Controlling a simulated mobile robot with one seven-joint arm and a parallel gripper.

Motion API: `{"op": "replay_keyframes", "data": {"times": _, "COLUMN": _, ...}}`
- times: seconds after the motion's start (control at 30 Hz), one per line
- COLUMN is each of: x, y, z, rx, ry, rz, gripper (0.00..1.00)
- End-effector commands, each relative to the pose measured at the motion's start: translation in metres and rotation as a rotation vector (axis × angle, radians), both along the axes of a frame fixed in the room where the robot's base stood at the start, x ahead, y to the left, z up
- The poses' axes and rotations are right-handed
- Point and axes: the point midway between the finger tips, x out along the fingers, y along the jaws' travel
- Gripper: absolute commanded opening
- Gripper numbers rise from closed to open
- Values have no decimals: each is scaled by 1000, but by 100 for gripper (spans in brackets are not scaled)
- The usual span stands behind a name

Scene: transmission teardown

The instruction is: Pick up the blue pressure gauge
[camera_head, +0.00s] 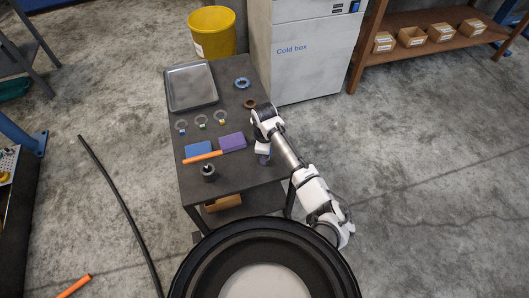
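Three small round gauge-like pieces stand in a row on the dark cart top. The left one (182,127) has a blue base and best fits the blue pressure gauge, though its dial is too small to read. The middle piece (201,121) has a base that looks greenish, and the right piece (220,117) has a yellow one. My gripper (264,159) is over the right edge of the cart, to the right of the purple block and away from the gauges. Its fingers are too small to tell whether they are open. A small purplish patch shows at its tip.
The cart (240,178) also bears a grey tray (191,86), a blue ring (242,83), a brown ring (250,103), a blue block (196,149), a purple block (232,142), an orange-handled tool (203,157) and a dark cylinder (208,173). The cold box (308,60) stands behind right.

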Motion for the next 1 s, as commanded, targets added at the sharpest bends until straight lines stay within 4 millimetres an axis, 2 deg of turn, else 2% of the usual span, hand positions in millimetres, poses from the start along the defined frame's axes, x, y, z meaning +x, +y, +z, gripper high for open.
{"op": "replay_keyframes", "data": {"times": 0.17, "x": 1, "y": 0, "z": 18, "rx": 1, "ry": -3, "rz": 1, "gripper": 18}}
{"op": "replay_keyframes", "data": {"times": 0.27, "x": 1, "y": 0, "z": 37, "rx": 0, "ry": -5, "rz": 1, "gripper": 18}}
{"op": "replay_keyframes", "data": {"times": 0.7, "x": 1, "y": -2, "z": 163, "rx": -4, "ry": -6, "rz": 2, "gripper": 18}}
{"op": "replay_keyframes", "data": {"times": 0.8, "x": 1, "y": -2, "z": 180, "rx": -4, "ry": -3, "rz": 1, "gripper": 18}}
{"op": "replay_keyframes", "data": {"times": 1.0, "x": 0, "y": -1, "z": 197, "rx": -2, "ry": -1, "rz": 0, "gripper": 18}}
